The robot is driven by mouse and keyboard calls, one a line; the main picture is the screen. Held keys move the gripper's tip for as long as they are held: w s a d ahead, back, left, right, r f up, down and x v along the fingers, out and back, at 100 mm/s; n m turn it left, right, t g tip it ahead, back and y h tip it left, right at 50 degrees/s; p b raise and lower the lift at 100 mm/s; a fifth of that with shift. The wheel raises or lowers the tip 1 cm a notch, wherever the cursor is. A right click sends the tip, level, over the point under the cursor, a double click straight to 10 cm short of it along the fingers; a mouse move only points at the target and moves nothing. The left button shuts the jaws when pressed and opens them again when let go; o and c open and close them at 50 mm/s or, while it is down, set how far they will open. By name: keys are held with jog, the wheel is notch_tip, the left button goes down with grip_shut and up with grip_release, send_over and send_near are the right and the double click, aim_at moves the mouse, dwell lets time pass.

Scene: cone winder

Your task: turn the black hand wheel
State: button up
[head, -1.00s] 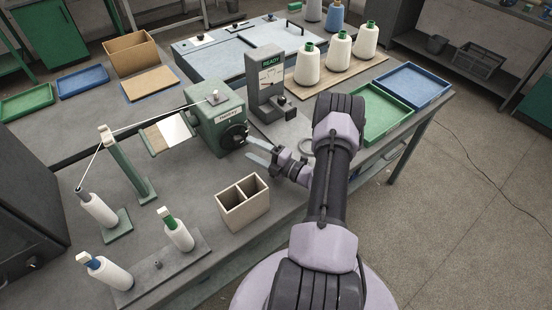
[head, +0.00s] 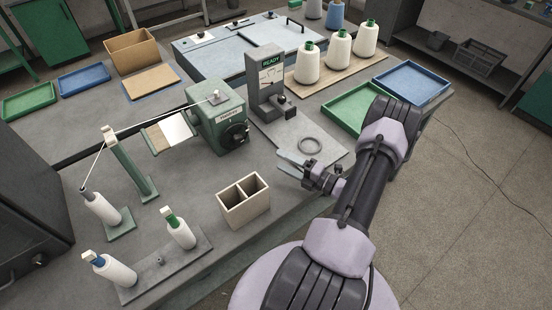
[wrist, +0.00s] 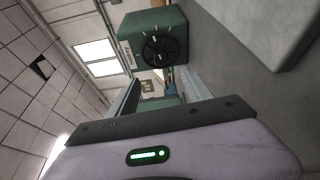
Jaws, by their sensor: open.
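The black hand wheel (head: 235,134) is on the right face of the green winder box (head: 212,108), which carries a white label. In the wrist view the wheel (wrist: 161,50) faces me on the front of the box, above my fingers. My gripper (head: 283,161) is open and empty. It is to the right of and nearer than the wheel, with a clear gap between them. In the wrist view the two pale fingers (wrist: 155,92) point toward the box and do not touch the wheel.
A two-compartment beige box (head: 243,204) stands in front of the winder. A grey post with a READY display (head: 268,80) stands behind the wheel. Green (head: 340,123) and blue trays (head: 412,82) lie at right.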

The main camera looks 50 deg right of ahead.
notch_tip(320, 180, up, 3)
jog(key=w+n+g+h, duration=0.1)
jog(key=n, duration=0.3)
jog(key=n+g+h+b, duration=0.2)
jog(key=n+g+b, duration=0.1)
jog(key=n, duration=0.3)
send_near(240, 142)
jog(key=x, duration=0.9)
jog(key=shift+f, duration=0.2)
grip_shut()
